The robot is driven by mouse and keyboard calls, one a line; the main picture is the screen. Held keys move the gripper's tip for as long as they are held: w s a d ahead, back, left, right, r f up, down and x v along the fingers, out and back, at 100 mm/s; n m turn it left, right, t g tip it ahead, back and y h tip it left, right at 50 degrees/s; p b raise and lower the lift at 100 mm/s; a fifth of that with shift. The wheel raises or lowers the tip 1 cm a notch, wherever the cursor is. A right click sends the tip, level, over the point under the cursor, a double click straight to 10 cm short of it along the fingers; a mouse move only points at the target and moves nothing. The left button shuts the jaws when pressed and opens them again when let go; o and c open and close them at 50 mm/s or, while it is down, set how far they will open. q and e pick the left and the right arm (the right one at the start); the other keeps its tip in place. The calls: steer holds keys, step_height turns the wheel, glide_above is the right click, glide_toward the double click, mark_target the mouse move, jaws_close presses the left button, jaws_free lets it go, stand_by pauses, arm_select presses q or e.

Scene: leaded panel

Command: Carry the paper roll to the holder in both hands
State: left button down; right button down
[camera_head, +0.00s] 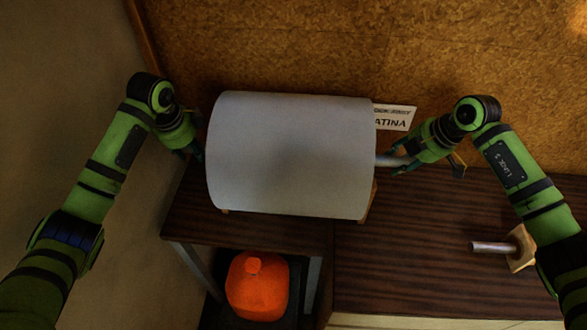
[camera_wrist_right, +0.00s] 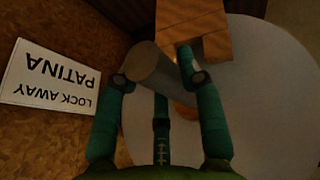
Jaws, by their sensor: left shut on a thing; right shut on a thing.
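The paper roll (camera_head: 290,155) is a large pale grey cylinder lying level across the middle of the head view. A grey rod end sticks out of its right face; it also shows in the right wrist view (camera_wrist_right: 153,66). My right gripper (camera_head: 396,162) is shut on that rod end, its fingers on either side of it. My left gripper (camera_head: 199,150) is at the roll's left end; its grip is mostly hidden by the roll. Wooden parts (camera_head: 369,203), likely the holder, show below the roll's right end and beside its face in the right wrist view (camera_wrist_right: 195,30). Contact with them is unclear.
A wooden block with a metal rod (camera_head: 494,246) lies on the dark wooden top (camera_head: 425,275) at right. An orange container (camera_head: 257,287) stands in a lower opening. A white sign (camera_head: 394,118) is on the cork wall (camera_head: 300,45) behind the roll.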

arm_select(q)
steer(key=shift+w+a+r, duration=0.1)
steer(key=shift+w+r, duration=0.05)
steer(key=shift+r, duration=0.2)
arm_select(e)
steer(key=shift+w+r, duration=0.1)
steer(key=shift+r, duration=0.25)
